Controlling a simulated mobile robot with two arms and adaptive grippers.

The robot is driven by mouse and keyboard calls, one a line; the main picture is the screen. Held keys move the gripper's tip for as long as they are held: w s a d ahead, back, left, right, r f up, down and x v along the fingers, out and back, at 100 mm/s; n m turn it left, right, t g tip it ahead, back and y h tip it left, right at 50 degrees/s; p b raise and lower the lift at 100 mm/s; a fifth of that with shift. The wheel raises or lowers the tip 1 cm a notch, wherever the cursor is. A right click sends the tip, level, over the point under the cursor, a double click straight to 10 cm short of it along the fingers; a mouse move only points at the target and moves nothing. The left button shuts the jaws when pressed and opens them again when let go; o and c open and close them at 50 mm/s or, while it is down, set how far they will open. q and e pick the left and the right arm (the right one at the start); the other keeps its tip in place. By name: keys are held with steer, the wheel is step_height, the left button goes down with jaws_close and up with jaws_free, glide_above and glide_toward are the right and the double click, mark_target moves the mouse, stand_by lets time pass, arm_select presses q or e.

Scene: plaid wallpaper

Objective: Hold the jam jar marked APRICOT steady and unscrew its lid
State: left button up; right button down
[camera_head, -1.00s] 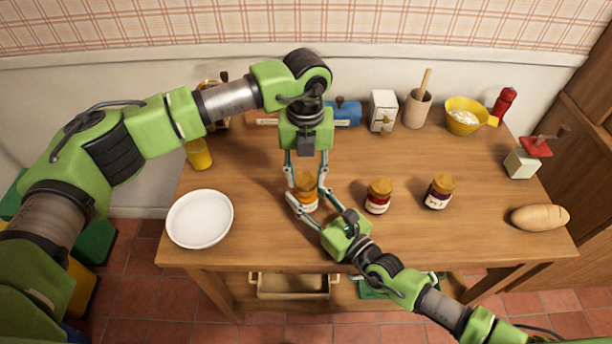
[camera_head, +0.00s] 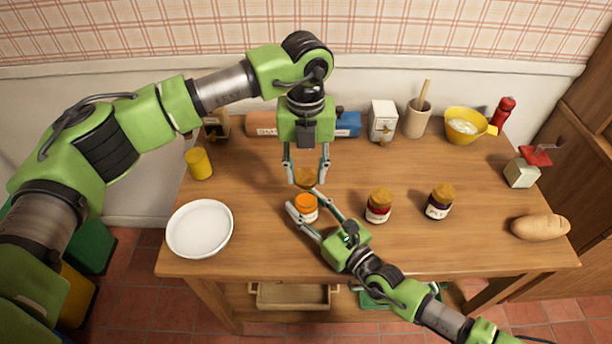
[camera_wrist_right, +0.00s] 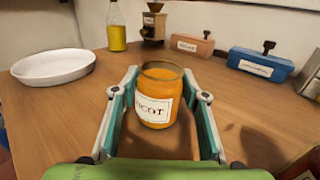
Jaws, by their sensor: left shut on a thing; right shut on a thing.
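The orange APRICOT jar (camera_head: 306,211) stands upright on the table without a lid, its open mouth showing. In the right wrist view the jar (camera_wrist_right: 157,98) sits between the fingers, its label partly readable as "ICOT". My right gripper (camera_head: 302,199) is shut on the jar's body from the front right; it also shows in the right wrist view (camera_wrist_right: 160,82). My left gripper (camera_head: 307,182) points down and is shut on the golden-brown lid (camera_head: 306,176), holding it above and apart from the jar.
Two lidded jars, one red (camera_head: 378,206) and one dark (camera_head: 440,203), stand to the right. A white dish (camera_head: 199,229) lies at left. A yellow bowl (camera_head: 464,124), grey crock (camera_head: 417,117) and boxes line the back. A loaf (camera_head: 540,227) lies at right.

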steer(key=c, duration=1.2)
jaws_free()
steer(key=shift+o, duration=0.2)
